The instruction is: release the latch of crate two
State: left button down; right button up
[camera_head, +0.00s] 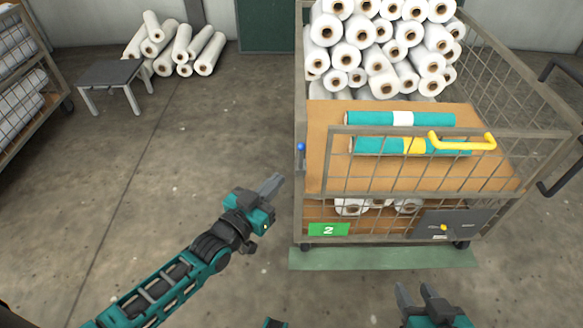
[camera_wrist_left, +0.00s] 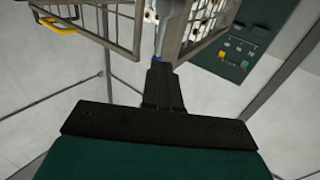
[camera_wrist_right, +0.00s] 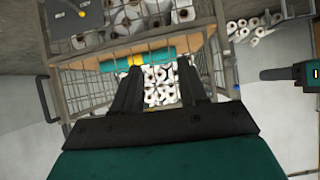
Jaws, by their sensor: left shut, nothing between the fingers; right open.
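Crate two (camera_head: 300,215) is a wheeled mesh cage with a green "2" label (camera_head: 328,229) low on its front left. A small blue knob (camera_head: 301,147), apparently the latch, sits on the front left post. My left gripper (camera_head: 273,185) is shut and empty, left of that post and apart from the knob in the head view. In the left wrist view, a bit of blue (camera_wrist_left: 158,58) shows just beyond the fingertips; contact cannot be told. My right gripper (camera_head: 418,293) is open and empty in front of the crate, also seen in the right wrist view (camera_wrist_right: 157,75).
A yellow handle (camera_head: 463,143) is on the crate's mesh front gate (camera_head: 375,185). Teal rolls (camera_head: 370,118) lie on the wooden shelf, with white rolls stacked behind. A stool (camera_head: 112,74) and loose rolls (camera_head: 182,45) stand back left.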

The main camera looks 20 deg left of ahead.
aim_at(300, 156)
pick_arm(q)
jog(key=b+x, duration=0.1)
jog(key=x, duration=0.6)
jog(key=shift+b, duration=0.4)
pick_arm(e)
jog(key=shift+w+a+f+y, duration=0.1)
jog(key=shift+w+a+y, duration=0.2)
jog(key=shift+a, duration=0.15)
pick_arm(q)
jog(key=shift+d+r+p, duration=0.1)
jog(key=shift+r+p, duration=0.05)
jog(key=shift+p, duration=0.35)
jog(key=shift+m, duration=0.3)
pick_arm(e)
jog(key=shift+s+d+r, duration=0.15)
jog(key=shift+s+r, duration=0.05)
